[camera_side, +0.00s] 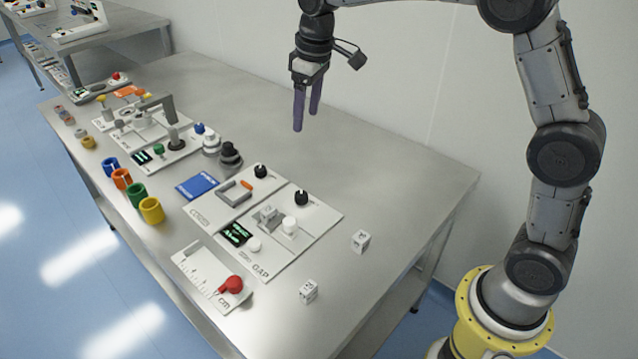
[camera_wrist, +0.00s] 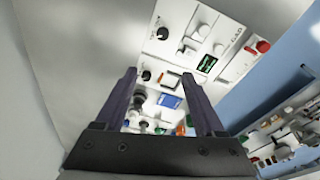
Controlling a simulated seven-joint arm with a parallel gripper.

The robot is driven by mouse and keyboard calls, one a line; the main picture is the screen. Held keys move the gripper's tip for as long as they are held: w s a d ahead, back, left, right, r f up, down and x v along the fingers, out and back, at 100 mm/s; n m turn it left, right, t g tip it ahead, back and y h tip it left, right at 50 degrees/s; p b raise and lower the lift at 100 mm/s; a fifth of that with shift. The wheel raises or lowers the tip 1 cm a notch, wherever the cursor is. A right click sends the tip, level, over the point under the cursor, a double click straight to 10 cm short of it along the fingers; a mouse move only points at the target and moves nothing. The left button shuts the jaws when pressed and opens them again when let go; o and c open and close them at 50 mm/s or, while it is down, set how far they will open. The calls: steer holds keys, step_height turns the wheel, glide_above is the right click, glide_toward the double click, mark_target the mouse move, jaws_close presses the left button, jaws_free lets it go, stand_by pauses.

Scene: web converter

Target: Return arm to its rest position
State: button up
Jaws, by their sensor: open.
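My gripper (camera_side: 307,108) hangs in the air above the back part of the steel table (camera_side: 400,190), fingers pointing down. Its two dark purple fingers are apart, with nothing between them. In the wrist view my gripper (camera_wrist: 165,85) also shows two spread fingers, with the panels well below and beyond them. My arm reaches in from the right side, its base on a yellow ring. The gripper touches nothing.
Below stand white panels with knobs, including the GAP panel (camera_side: 305,235). The table's back strip is clear.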

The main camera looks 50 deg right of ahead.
steer(key=s+r+m+t, duration=0.1)
steer(key=s+r+t, duration=0.1)
steer(key=s+r, duration=0.45)
steer(key=s+r+t, duration=0.1)
steer(key=s+r, duration=0.2)
steer(key=s, duration=0.7)
steer(key=s+f+m, duration=0.1)
steer(key=s+f, duration=0.3)
steer(key=s, duration=0.3)
steer(key=s+f+m, duration=0.1)
steer(key=s+f, duration=0.3)
steer(key=s, duration=0.3)
steer(key=shift+s+d+f+t, duration=0.3)
steer(key=shift+s+f+t, duration=0.05)
steer(key=shift+f+t, duration=0.05)
